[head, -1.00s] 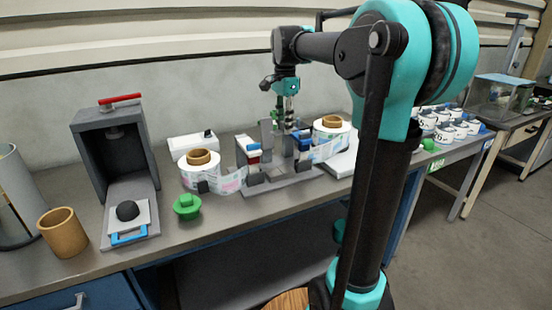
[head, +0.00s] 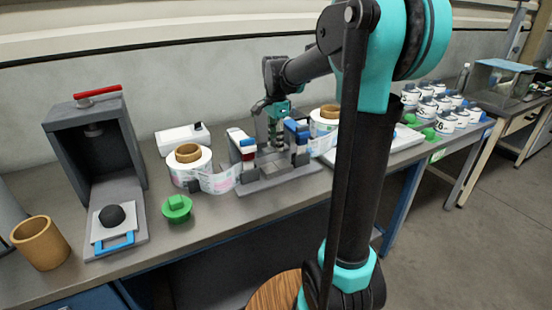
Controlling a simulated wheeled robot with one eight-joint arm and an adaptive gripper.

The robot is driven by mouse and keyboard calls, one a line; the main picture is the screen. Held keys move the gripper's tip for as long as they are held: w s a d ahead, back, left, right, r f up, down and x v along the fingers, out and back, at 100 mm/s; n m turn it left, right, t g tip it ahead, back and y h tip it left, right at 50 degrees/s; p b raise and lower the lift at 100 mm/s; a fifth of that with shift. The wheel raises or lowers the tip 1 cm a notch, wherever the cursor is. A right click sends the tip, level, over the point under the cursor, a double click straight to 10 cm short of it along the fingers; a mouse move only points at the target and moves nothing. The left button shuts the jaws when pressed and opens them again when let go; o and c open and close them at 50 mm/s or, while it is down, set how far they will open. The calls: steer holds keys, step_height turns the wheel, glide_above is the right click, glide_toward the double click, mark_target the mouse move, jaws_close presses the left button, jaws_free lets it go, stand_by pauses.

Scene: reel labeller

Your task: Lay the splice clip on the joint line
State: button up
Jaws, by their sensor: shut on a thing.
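The splicing fixture (head: 254,184) is a grey block on the bench, with a label reel on either side. The left reel (head: 190,168) and right reel (head: 324,120) are white with brown cores. A printed label strip (head: 220,181) runs from the left reel into the fixture. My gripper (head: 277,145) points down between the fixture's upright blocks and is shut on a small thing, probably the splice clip. The held thing and the joint line are too small or hidden to make out, so I cannot tell whether they touch.
A grey press with a red handle (head: 97,91) stands at the left, beside a brown cup (head: 40,243). A green knob piece (head: 177,207) lies in front of the left reel. A white box (head: 182,138) stands behind. Several numbered white pots (head: 446,120) stand at the right.

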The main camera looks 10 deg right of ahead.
mark_target(276, 166)
steer(key=shift+f, duration=3.3)
steer(key=o, duration=1)
steer(key=shift+f, duration=0.1)
steer(key=shift+o, duration=0.2)
step_height(276, 166, up, 12)
steer(key=shift+r, duration=0.15)
